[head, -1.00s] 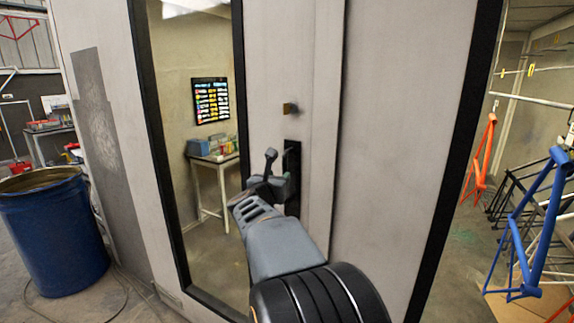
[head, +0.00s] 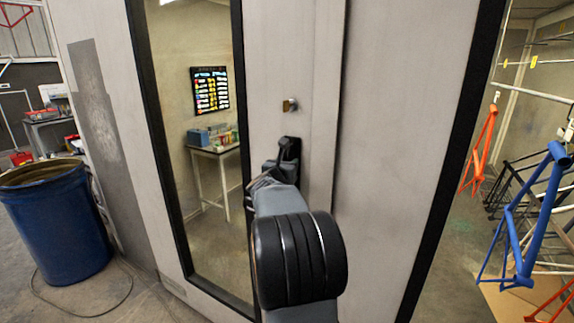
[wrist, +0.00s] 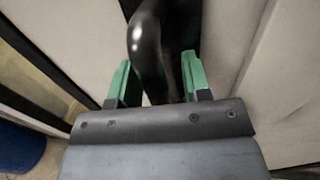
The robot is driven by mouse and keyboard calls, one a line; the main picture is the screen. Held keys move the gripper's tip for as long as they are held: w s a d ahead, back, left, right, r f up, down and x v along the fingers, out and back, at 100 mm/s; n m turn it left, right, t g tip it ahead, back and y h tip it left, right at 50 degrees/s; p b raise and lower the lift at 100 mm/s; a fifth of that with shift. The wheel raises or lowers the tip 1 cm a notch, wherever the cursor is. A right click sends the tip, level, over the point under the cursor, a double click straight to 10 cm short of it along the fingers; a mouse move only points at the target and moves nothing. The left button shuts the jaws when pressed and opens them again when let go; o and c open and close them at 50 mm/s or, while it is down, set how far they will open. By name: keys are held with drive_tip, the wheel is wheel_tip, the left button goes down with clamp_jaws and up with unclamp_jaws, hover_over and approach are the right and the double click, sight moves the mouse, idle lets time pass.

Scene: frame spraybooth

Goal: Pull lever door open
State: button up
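The pale door (head: 265,60) has a tall black-framed window and appears closed. Its black lever and backplate (head: 290,146) sit beside the window, with the lower part hidden behind my arm in the head view. My gripper (head: 282,170) is right at the lever. In the wrist view, the glossy black lever (wrist: 148,42) reaches down between the green fingertips of my gripper (wrist: 157,78). The fingers stand apart, with gaps beside the lever, and they do not look clamped on it.
A small brass-coloured lock (head: 289,105) is above the lever. A blue drum (head: 55,225) and a cable on the floor are at the left. Blue (head: 530,220) and orange (head: 480,150) bike frames are at the right, beyond the black door edging.

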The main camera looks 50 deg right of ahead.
clamp_jaws()
drive_tip(key=shift+a, duration=0.1)
idle(0.3)
